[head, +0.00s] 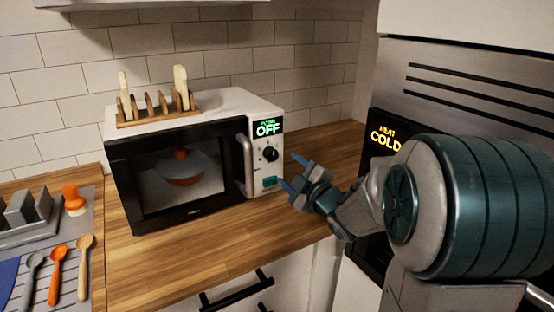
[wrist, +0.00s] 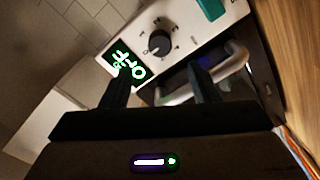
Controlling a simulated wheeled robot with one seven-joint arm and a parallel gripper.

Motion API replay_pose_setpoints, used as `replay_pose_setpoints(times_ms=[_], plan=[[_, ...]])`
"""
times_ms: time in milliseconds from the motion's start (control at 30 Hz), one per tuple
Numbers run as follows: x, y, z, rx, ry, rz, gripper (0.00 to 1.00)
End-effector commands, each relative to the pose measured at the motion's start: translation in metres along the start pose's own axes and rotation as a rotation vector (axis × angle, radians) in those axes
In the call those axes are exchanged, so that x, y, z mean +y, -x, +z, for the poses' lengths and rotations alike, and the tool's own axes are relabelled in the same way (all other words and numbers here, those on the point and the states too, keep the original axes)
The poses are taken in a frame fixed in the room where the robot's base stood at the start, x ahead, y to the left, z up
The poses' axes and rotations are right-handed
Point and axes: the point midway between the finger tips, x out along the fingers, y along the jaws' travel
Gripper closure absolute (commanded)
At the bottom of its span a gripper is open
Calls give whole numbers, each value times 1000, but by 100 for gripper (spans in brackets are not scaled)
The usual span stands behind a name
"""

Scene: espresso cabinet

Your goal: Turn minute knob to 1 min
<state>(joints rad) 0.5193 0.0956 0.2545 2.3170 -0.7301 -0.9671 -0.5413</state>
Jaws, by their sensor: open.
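The minute knob (head: 270,154) is a round black dial on the white control panel at the right of the microwave (head: 190,165). In the wrist view the knob (wrist: 159,42) shows beyond the fingertips, with marks around it. The display (head: 268,128) above it reads OFF in green; in the wrist view the display (wrist: 125,64) appears turned. My gripper (head: 291,175) is open and empty, in front of the panel, to the right of and lower than the knob. Its fingers (wrist: 160,85) are apart and do not touch the knob.
The microwave door is shut, with a bowl-like item behind its glass. Its grey handle (head: 245,165) stands out left of the knob. A wooden rack (head: 158,112) sits on top. A teal button (head: 270,182) is below the knob. An oven panel (head: 385,140) reading COLD stands at right.

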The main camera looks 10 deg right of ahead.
Motion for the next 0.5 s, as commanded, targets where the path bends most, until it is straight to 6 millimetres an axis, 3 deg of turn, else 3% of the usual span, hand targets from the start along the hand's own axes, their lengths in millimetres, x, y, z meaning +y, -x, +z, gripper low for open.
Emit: replay_pose_setpoints(times_ms=[200,500], plan=[[0,-43,0,1,-2,-1,44],[0,-76,0,-1,-1,-1,44]])
